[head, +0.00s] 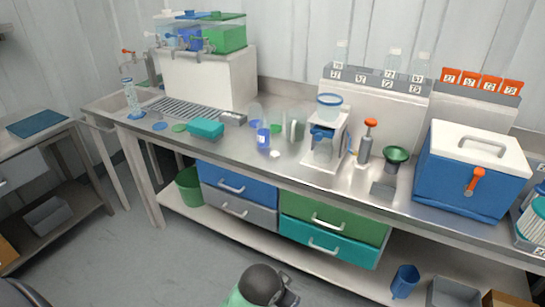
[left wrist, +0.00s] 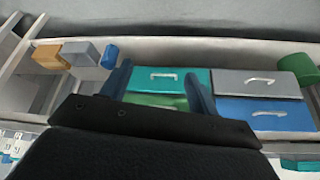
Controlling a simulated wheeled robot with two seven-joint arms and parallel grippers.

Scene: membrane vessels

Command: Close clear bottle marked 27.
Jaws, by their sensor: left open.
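Clear bottles stand on a grey rack (head: 375,80) at the back of the bench in the head view: one at its left end (head: 341,52), one in the middle (head: 392,61) and one at the right (head: 419,66). Dark numbers on white labels line the rack's front; the leftmost looks like 27, but all are too small to read surely. I cannot tell whether these bottles are capped. A small whitish piece (head: 275,154) lies on the bench. My left gripper (left wrist: 158,80) is open and empty in the left wrist view, its fingers facing the drawers. My right gripper does not show.
The steel bench (head: 225,150) carries a blue cooler (head: 468,180), a white appliance (head: 325,145), a green funnel (head: 396,155) and small clear and blue vessels (head: 263,138). Drawers (head: 330,215) hang below. Orange tags (head: 470,79) line a second rack. Grey floor lies in front.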

